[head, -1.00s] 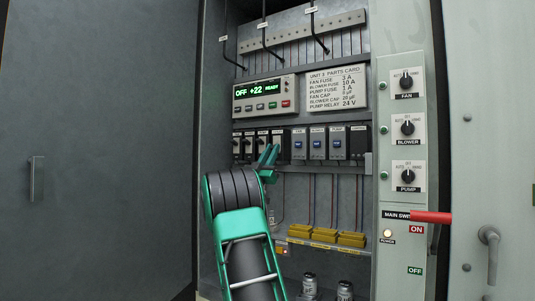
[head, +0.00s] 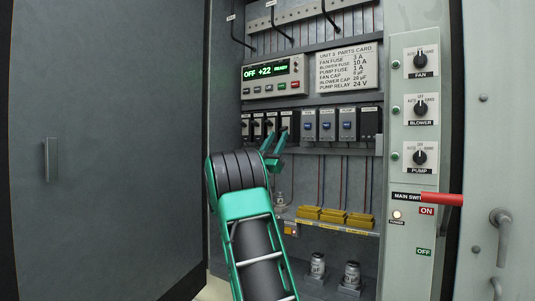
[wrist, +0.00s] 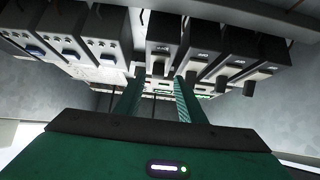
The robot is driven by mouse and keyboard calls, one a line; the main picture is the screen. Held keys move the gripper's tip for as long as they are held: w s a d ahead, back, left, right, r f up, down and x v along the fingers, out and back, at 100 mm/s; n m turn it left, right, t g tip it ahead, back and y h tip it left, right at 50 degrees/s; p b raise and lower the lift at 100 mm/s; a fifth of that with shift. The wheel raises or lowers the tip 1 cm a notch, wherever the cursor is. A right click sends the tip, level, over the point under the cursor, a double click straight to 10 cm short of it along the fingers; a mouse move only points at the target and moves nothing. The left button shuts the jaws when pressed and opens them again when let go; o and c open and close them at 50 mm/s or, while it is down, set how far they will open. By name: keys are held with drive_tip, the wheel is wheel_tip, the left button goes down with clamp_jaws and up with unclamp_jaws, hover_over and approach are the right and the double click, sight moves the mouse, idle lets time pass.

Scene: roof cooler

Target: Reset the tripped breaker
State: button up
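A row of dark breakers (head: 258,127) with small levers sits at the left end of the device rail inside the cabinet. In the wrist view the breakers (wrist: 210,45) hang at upper right. Their levers do not all line up: the rightmost lever (wrist: 248,88) sits apart from the others. I cannot tell for sure which breaker is tripped. My gripper (head: 274,146) is just in front of and below the right end of the breaker row. In the wrist view its two green fingers (wrist: 157,98) are apart with nothing between them. I cannot tell whether a fingertip touches a breaker.
Relays with blue buttons (head: 328,126) stand right of the breakers. A controller (head: 273,76) above reads OFF +22 READY. Yellow parts (head: 333,215) and cans (head: 351,275) are below. A red main-switch handle (head: 442,199) juts out at right, by ON. A door (head: 110,150) stands left.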

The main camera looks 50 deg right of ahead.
drive_tip(key=v, duration=0.7)
drive_tip(key=shift+a+f, duration=0.25)
drive_tip(key=shift+f, duration=0.05)
idle(0.7)
